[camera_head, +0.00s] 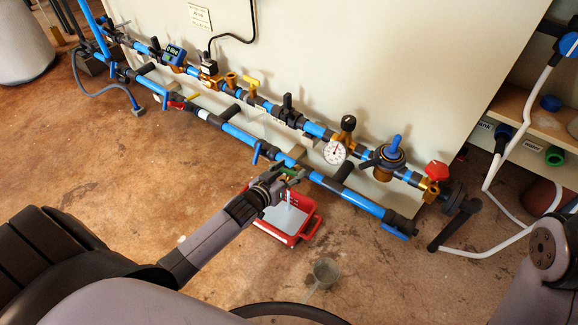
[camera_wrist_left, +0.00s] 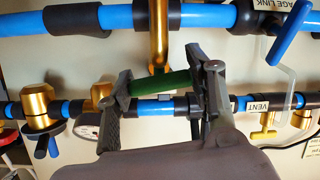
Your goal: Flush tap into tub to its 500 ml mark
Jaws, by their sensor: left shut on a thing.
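In the head view my left gripper (camera_head: 284,176) is at the lower pipe, over the red tub. The left wrist view shows its two fingers (camera_wrist_left: 165,90) closed around a green tap handle (camera_wrist_left: 168,83) beside a brass fitting (camera_wrist_left: 158,40). The handle also shows as a small green piece in the head view (camera_head: 288,171). The red tub (camera_head: 308,228) stands on the floor below, with a pale grey surface inside. A pale vertical streak runs down into it from near the gripper. The tub's 500 ml mark is not readable. My right gripper is out of view.
Blue pipes (camera_head: 240,135) with valves and a round gauge (camera_head: 335,153) run along the pale wall. A clear grey jug (camera_head: 325,272) is on the floor in front of the tub. A shelf (camera_head: 540,120) and white pipes stand at right. Brown floor lies open at left.

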